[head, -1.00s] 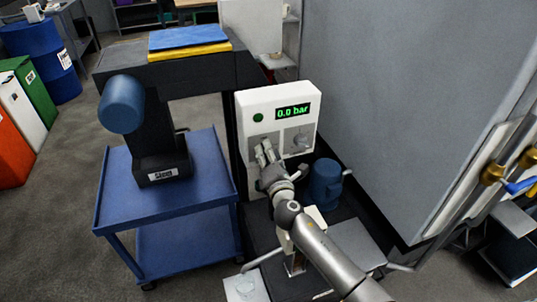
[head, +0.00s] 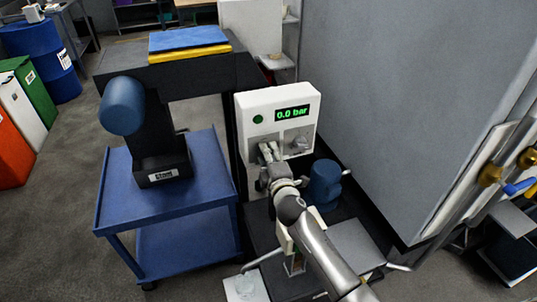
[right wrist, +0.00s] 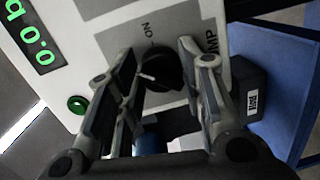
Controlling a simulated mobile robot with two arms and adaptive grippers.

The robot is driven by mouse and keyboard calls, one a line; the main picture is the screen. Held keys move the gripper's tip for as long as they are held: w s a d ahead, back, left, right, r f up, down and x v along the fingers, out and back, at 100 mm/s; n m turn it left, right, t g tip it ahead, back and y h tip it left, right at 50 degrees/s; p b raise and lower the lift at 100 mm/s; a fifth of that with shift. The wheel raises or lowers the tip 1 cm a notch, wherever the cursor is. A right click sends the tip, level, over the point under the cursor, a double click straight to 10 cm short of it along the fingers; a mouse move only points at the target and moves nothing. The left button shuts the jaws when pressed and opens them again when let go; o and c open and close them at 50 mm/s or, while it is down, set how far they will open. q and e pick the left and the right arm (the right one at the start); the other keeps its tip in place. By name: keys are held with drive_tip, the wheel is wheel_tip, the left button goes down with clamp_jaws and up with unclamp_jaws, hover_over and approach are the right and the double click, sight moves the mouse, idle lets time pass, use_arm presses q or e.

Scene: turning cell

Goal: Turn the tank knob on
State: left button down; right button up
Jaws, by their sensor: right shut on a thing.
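The white control box (head: 246,105) has a green "0.0 bar" display (head: 292,114) and two grey knob panels. My right gripper (head: 269,150) reaches the left panel and hides its knob in the head view. In the right wrist view, the right gripper (right wrist: 162,80) has its fingers on both sides of a black knob (right wrist: 166,70) with a white mark and is shut on it. "ON" is printed beside this knob. Its panel label is partly hidden and ends in "MP". The right knob (head: 299,145) on the box is free. My left gripper is not in view.
A green button or lamp (head: 258,118) sits at the box's upper left. A blue cart (head: 215,185) stands to the left, and a small blue vessel (head: 325,184) stands right of my gripper. A large grey cabinet (head: 420,90) limits room on the right.

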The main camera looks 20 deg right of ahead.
drive_tip(key=shift+m+g+y+p, duration=0.15)
drive_tip(key=shift+m+y+p, duration=0.45)
drive_tip(key=shift+m, duration=1.65)
drive_tip(key=shift+m+g+y+p, duration=0.2)
drive_tip(key=shift+m+p, duration=0.8)
drive_tip(key=shift+m, duration=1.25)
drive_tip(key=shift+f, duration=0.1)
drive_tip(key=o, duration=1)
drive_tip(key=shift+s, duration=0.1)
drive_tip(key=s, duration=0.4)
drive_tip(key=s+r, duration=0.1)
drive_tip(key=s, duration=0.6)
drive_tip(key=shift+s+d+r, duration=0.2)
drive_tip(key=shift+s+d, duration=0.05)
drive_tip(key=shift+s, duration=0.15)
drive_tip(key=shift+f, duration=0.1)
